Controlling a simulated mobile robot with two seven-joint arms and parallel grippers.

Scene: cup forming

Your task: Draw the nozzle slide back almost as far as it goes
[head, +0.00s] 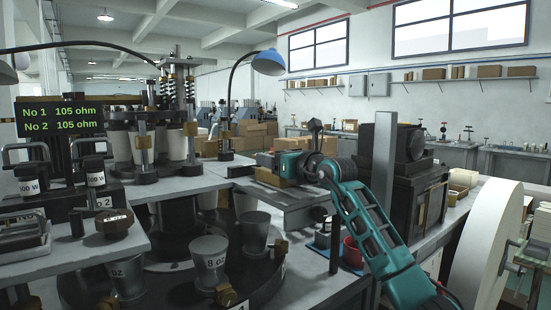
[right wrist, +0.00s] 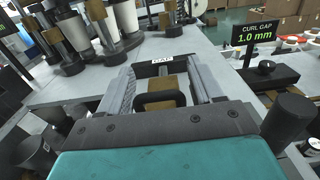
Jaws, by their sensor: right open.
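My right gripper (right wrist: 163,75) is open in the right wrist view, its two grey fingers apart. A black loop handle (right wrist: 160,98) with a brass-brown block behind it lies between the fingers, with gaps on both sides. This looks like the nozzle slide's handle, on a grey metal surface beside a small white label (right wrist: 168,59). In the head view my right gripper (head: 268,162) is at the end of the teal arm, low over a grey ledge (head: 300,205). The slide is mostly hidden there by the gripper. My left gripper is not in view.
A rotary table with several cups (head: 208,262) stands below and left of the ledge. A blue lamp (head: 268,62) arches above. A red cup (head: 353,251) stands below the arm. A curl gap display (right wrist: 258,38) and a dark cylinder (right wrist: 288,118) are at the right.

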